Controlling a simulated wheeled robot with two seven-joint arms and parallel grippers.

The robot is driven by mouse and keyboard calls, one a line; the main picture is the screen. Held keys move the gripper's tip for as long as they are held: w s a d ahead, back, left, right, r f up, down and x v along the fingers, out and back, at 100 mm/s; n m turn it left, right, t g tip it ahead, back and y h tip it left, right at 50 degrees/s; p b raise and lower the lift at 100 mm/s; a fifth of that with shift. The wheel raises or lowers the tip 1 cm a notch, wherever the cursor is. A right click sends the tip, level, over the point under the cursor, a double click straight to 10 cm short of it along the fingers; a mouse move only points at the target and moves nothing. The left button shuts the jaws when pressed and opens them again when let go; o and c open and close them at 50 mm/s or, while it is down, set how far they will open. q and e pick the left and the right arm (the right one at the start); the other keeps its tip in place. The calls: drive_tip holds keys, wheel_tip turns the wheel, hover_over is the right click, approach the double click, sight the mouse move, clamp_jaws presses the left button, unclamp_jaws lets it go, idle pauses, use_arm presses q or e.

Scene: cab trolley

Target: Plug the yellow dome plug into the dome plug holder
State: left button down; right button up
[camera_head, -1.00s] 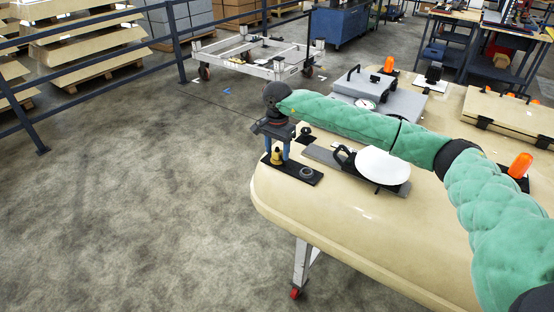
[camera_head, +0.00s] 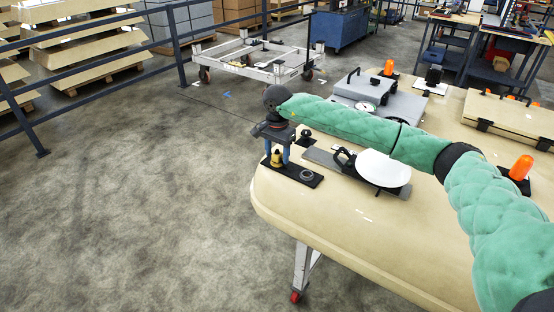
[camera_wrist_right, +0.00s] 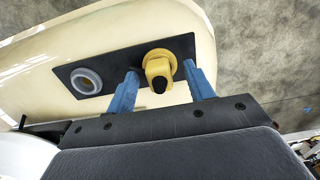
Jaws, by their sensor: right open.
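The yellow dome plug (camera_head: 277,158) stands on a black base plate (camera_head: 316,181) at the left end of the table. It also shows in the right wrist view (camera_wrist_right: 160,68). The grey ring-shaped dome plug holder (camera_head: 306,174) is on the same plate, to the right of the plug; in the right wrist view (camera_wrist_right: 86,81) it is left of the plug. My right gripper (camera_head: 277,160) points down over the plug. In the right wrist view its blue fingers (camera_wrist_right: 162,82) are open, one on each side of the plug, with gaps visible. My left gripper is out of view.
The beige table (camera_head: 340,225) has a grey plate with a white disc (camera_head: 382,168) right of the gripper. Orange domes (camera_head: 521,167) and grey boxes (camera_head: 365,88) stand farther back. Open floor (camera_head: 130,220) lies left of the table.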

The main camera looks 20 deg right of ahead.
sight(277, 153)
drive_tip(key=shift+b, duration=0.8)
idle(0.6)
clamp_jaws()
drive_tip(key=shift+r, duration=0.1)
drive_tip(key=shift+r, duration=0.8)
drive_tip(key=shift+r, duration=0.15)
drive_tip(key=shift+r, duration=1.95)
